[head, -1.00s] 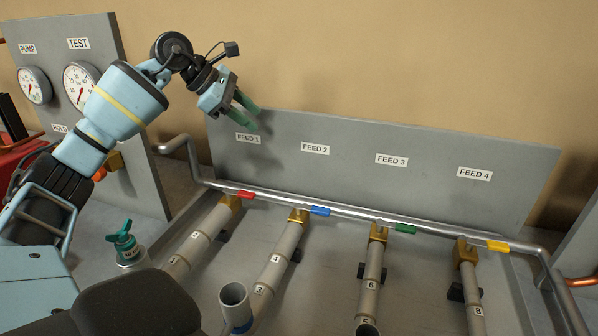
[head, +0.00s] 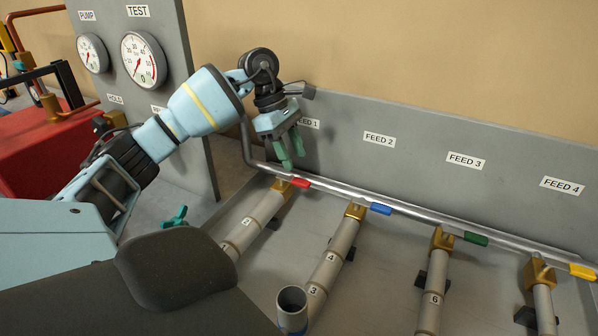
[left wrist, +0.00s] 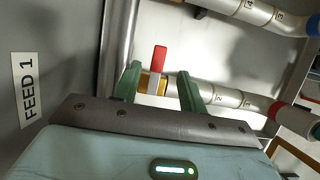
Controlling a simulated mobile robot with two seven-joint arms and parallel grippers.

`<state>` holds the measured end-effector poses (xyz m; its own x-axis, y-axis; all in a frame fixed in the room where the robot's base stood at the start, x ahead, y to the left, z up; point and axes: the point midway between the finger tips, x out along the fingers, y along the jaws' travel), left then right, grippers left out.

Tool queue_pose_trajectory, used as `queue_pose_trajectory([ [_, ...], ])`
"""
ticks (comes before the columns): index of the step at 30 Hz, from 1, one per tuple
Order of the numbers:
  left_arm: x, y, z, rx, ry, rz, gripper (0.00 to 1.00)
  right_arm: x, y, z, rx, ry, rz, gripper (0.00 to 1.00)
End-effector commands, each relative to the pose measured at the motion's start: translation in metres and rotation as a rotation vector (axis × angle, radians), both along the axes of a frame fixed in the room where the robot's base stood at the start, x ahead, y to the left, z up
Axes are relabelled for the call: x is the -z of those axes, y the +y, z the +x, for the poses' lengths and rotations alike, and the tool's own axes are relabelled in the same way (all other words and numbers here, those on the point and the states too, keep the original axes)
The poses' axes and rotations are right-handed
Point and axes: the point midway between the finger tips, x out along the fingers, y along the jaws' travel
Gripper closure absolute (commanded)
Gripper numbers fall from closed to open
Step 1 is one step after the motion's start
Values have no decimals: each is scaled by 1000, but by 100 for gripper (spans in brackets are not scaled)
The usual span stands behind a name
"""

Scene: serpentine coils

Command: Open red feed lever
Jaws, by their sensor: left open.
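The red feed lever (head: 293,182) sits on a brass valve (head: 281,187) at the end of the feed 1 pipe, beside the silver rail. In the left wrist view the red lever (left wrist: 158,59) shows between my two green fingertips, with the brass valve (left wrist: 153,84) behind. My left gripper (head: 292,155) points down, a little above the lever. It also shows in the left wrist view (left wrist: 158,75), open, with nothing seen held between its fingers. My right gripper is not in view.
The silver rail (head: 340,189) runs along the back panel (head: 420,130). Blue (head: 380,208), green (head: 475,239) and yellow (head: 582,271) levers stand to the right. A teal-handled valve (head: 175,217) and an upright open pipe (head: 292,300) are nearer me.

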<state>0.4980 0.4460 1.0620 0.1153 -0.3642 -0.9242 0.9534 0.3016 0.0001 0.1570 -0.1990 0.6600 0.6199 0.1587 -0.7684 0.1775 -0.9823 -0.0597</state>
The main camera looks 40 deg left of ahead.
Motion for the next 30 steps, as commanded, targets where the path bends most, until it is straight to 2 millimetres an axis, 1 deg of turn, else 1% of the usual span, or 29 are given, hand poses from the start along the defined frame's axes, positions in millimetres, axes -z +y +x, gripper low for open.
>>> queue_pose_trajectory([
  [3,17,-7,2,1,1,-2,58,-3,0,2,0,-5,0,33],
  [9,41,-17,5,0,0,-1,58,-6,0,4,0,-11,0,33],
  [15,51,-20,6,0,-1,0,58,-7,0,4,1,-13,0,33],
  [22,52,-21,7,-1,-2,1,58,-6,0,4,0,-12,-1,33],
  [23,52,-21,7,0,-1,0,60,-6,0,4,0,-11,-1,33],
  [30,52,-20,6,0,-1,-1,91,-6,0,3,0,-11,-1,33],
])
